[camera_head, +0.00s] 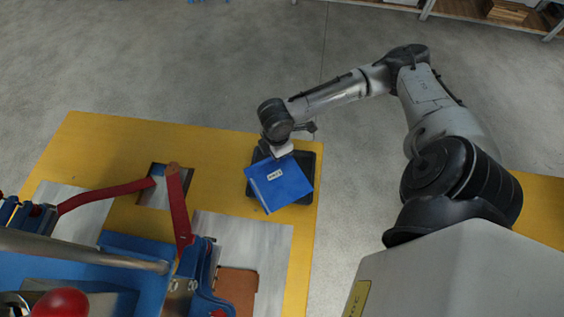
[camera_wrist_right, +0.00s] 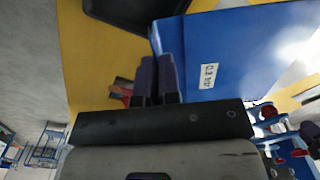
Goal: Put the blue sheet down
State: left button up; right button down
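The blue sheet (camera_head: 279,184) is a flat square with a small white label. It is over the black tray (camera_head: 309,160) on the yellow table, turned at an angle to it and overhanging its left and front edges. In the right wrist view the blue sheet (camera_wrist_right: 235,50) fills the upper right. My right gripper (camera_wrist_right: 158,65) has its two dark fingers close together at the sheet's edge, shut on it. The sheet appears to be held above the tray; the exact gap cannot be told. My left gripper is not in view.
The yellow table (camera_head: 215,150) has grey plates to the left of the tray. A blue welding fixture with red clamp arms (camera_head: 179,205) stands at the lower left. A brown plate (camera_head: 236,288) lies near it. Bare table lies between tray and clamps.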

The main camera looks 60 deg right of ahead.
jog(key=s+d+f+n+b, duration=0.4)
jog(key=d+f+n+b, duration=0.3)
jog(key=f, duration=0.6)
jog(key=shift+m, duration=0.4)
jog(key=w+f+b, duration=0.1)
jog(key=w+f, duration=0.1)
jog(key=w, duration=0.1)
jog(key=w+f+b, duration=0.1)
jog(key=w+f, duration=0.2)
jog(key=w, duration=0.1)
jog(key=w+d+f+b, duration=0.1)
jog(key=w+f, duration=0.1)
jog(key=w, duration=0.2)
jog(key=shift+w+f+b, duration=0.15)
jog(key=shift+f+b, duration=0.2)
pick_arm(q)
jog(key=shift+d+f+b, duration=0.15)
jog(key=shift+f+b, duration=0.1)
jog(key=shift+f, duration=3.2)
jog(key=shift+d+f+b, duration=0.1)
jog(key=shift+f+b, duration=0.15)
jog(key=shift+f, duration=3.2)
pick_arm(e)
jog(key=shift+a+f, duration=0.1)
jog(key=shift+f, duration=1.9)
